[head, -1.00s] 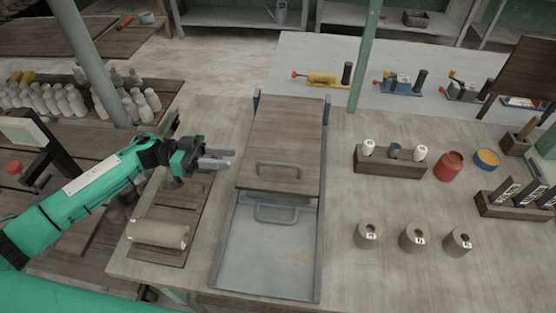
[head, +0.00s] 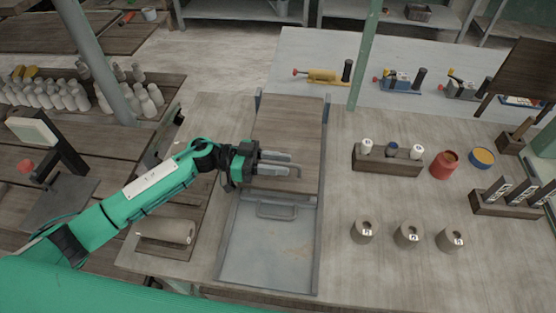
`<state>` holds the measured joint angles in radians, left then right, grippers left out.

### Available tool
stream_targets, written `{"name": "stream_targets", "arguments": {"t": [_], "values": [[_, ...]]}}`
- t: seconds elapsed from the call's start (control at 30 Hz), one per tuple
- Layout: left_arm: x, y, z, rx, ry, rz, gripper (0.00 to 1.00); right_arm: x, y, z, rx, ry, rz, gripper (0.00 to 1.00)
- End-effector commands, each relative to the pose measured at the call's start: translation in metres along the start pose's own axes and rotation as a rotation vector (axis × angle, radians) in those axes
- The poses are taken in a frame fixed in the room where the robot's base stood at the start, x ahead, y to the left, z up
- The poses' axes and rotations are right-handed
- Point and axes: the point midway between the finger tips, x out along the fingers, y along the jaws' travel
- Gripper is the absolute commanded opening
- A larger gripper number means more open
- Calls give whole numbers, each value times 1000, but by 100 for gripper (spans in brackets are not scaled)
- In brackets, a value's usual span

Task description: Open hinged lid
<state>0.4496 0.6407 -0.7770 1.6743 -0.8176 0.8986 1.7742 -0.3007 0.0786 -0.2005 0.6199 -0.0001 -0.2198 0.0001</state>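The hinged lid (head: 289,123) is a wooden board lying flat over the back part of a long grey metal box (head: 268,255). Its bar handle (head: 296,167) is mostly hidden behind my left gripper (head: 290,162). The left gripper's two grey fingers point right over the lid's front part, with a gap between them. I cannot tell whether they touch the handle. A second grey handle (head: 277,211) sits at the box's open front part, just below the lid's front edge. My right gripper is out of view.
A clay roll (head: 166,231) lies on a board left of the box. Several grey cylinders (head: 407,235), a wooden rack with bottles (head: 388,162) and a red jar (head: 445,165) stand to the right. A green post (head: 365,55) rises behind.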

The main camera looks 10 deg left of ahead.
Motion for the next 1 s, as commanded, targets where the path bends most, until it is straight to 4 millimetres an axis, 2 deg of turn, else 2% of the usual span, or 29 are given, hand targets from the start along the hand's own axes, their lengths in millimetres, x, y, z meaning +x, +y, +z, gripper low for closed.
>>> {"name": "stream_targets", "arguments": {"t": [0.23,0.4,0.77,1.0], "values": [[0,0,0,0,0,0,32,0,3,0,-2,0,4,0],[0,0,0,0,0,0,0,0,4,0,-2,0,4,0],[0,0,-5,-9,0,0,0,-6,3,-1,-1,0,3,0],[0,2,-28,-64,0,-1,0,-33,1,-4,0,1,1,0]]}}
